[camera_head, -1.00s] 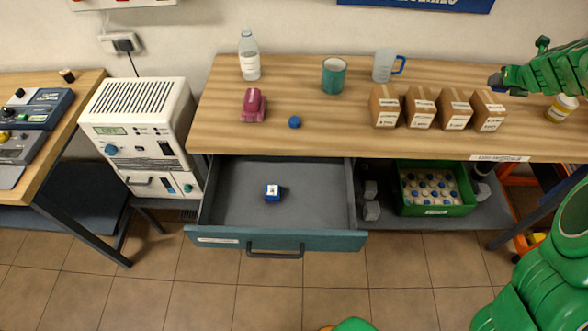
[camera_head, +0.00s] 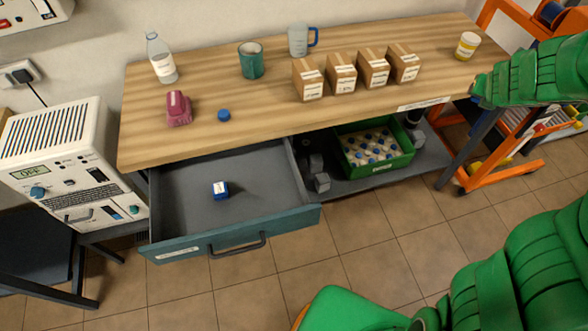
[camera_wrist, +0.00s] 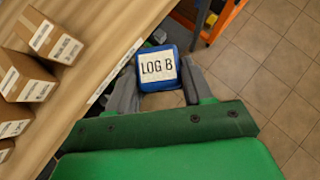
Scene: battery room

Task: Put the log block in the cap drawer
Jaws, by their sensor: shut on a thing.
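My gripper (camera_wrist: 160,82) is shut on the log block (camera_wrist: 157,70), a blue block with a white label reading "LOG B", seen in the wrist view. In the head view, my green arm enters at the right and ends by the table's front right edge; its fingers and the held block cannot be made out there. The drawer (camera_head: 233,238) under the table stands open at the left, with a teal front, dark handle and grey inside. Its label is too small to read. Another blue block (camera_head: 220,189) with a white label lies in the drawer. My gripper is well right of the drawer.
On the wooden table (camera_head: 270,105) stand a bottle (camera_head: 161,58), teal mug (camera_head: 250,61), blue-grey jug (camera_head: 299,41), pink object (camera_head: 178,108), blue cap (camera_head: 224,115), several cardboard boxes (camera_head: 308,80) and a yellow jar (camera_head: 467,46). A green crate (camera_head: 378,166) sits below; an orange cart (camera_head: 503,165) stands right.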

